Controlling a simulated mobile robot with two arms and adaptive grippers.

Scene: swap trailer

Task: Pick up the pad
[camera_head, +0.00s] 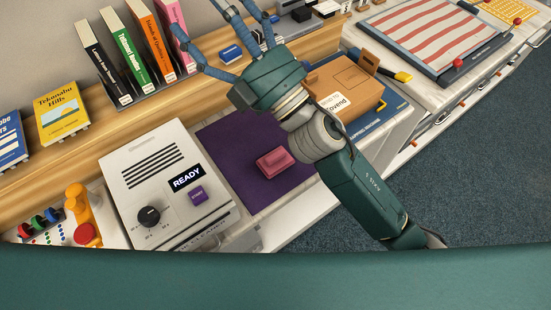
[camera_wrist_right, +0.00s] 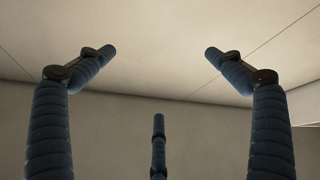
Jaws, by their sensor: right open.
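A small pinkish-red block (camera_head: 275,161), which may be the pad, lies on a flat purple mat (camera_head: 235,150) in the middle of the counter in the head view. My right gripper (camera_head: 222,22) is above the back shelf, well behind the block and apart from it. Its blue fingers are spread and point up and away. In the right wrist view the open fingers (camera_wrist_right: 160,58) hold nothing, with only pale wall and ceiling beyond. My left gripper is not in view.
A white machine reading READY (camera_head: 150,218) stands left of the mat. A cardboard box (camera_head: 345,82) sits to the right, partly behind my arm. Upright books (camera_head: 130,62) stand on the wooden shelf. A striped board (camera_head: 430,35) lies at back right.

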